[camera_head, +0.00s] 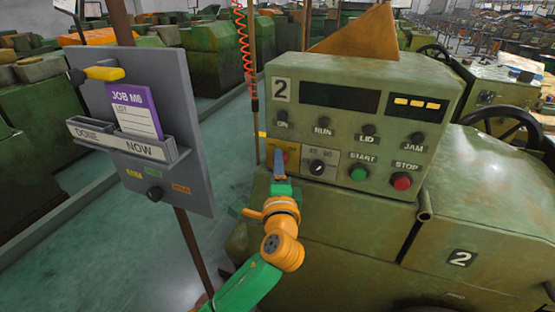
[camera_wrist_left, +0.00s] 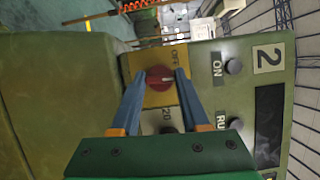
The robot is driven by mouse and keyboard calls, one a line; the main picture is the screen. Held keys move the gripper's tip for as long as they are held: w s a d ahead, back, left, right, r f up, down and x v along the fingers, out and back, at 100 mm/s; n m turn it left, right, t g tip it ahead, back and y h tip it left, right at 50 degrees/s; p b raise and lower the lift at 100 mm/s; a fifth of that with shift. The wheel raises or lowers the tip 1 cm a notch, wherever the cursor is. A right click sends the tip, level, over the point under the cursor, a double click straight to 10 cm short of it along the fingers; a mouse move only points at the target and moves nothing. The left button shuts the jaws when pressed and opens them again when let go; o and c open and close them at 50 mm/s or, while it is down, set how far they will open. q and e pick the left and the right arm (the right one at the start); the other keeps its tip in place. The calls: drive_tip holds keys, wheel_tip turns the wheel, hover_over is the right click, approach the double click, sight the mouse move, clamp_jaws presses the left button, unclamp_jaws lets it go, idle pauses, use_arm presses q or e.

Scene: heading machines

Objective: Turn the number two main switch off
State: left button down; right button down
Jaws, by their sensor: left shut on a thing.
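The main switch is a red rotary knob (camera_wrist_left: 159,84) on a yellow plate (camera_wrist_left: 155,98), with "OFF" lettering along one edge in the left wrist view. In the head view, the yellow plate (camera_head: 292,150) sits at the lower left of the green control panel marked 2 (camera_head: 283,90), mostly behind my gripper. My left gripper (camera_head: 279,162) reaches it from below. Its two blue fingers (camera_wrist_left: 164,76) lie on either side of the knob and are shut on it. The knob's exact angle is hard to read. My right gripper is not in view.
Right of the switch are a black dial (camera_head: 317,168), a green START button (camera_head: 358,174) and a red STOP button (camera_head: 401,181). A grey job-card board (camera_head: 190,150) on a post stands to the left. Green floor lies between it and the machine.

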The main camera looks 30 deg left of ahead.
use_arm(q)
drive_tip(key=n+g+h+p, duration=0.1)
drive_tip(key=n+p, duration=0.3)
drive_tip(key=n+g+h+p, duration=0.1)
drive_tip(key=n+h+p, duration=0.1)
drive_tip(key=n+p, duration=0.1)
drive_tip(key=shift+r+n+p, duration=0.15)
drive_tip(key=shift+n+p, duration=0.25)
drive_tip(key=shift+p, duration=0.5)
drive_tip(key=shift+h, duration=0.3)
drive_tip(key=shift+c, duration=2)
unclamp_jaws()
